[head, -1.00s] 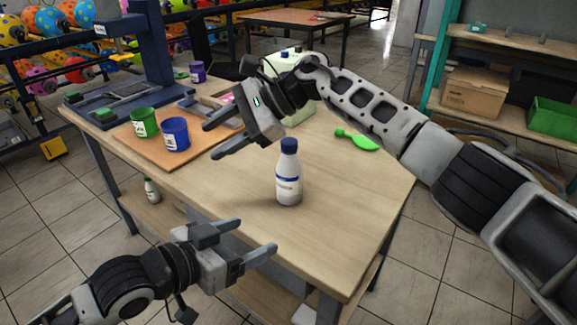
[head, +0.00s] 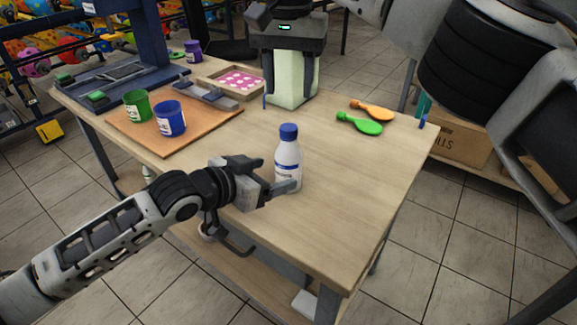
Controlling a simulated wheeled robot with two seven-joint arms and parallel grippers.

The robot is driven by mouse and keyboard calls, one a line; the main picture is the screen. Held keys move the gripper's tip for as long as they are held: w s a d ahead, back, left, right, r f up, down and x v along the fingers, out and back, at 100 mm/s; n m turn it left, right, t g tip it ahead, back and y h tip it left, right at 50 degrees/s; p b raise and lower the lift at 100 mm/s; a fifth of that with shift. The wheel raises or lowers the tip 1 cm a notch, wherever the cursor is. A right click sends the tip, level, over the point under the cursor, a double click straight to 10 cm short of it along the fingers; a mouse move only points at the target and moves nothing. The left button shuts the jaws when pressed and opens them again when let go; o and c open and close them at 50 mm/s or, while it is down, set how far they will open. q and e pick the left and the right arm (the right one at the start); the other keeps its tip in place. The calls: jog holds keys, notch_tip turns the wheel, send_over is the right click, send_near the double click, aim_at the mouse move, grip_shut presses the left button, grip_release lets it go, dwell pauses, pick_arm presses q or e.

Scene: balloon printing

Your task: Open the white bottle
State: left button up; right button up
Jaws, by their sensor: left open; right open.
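The white bottle (head: 287,162) stands upright on the table, with its blue cap (head: 288,131) on. My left gripper (head: 282,182) is open at the bottle's lower body. One finger crosses the front of the bottle; the other finger is partly hidden, so I cannot tell whether either touches it. My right gripper (head: 286,85) points down, open, its fingertips above the cap in the picture and apart from it.
A green cup (head: 137,106) and a blue cup (head: 170,119) stand on a brown board (head: 205,128) at left. A pale green box (head: 290,90) shows behind my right gripper. The table's front right is clear.

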aim_at(279, 172)
pick_arm(q)
jog(key=x, duration=0.6)
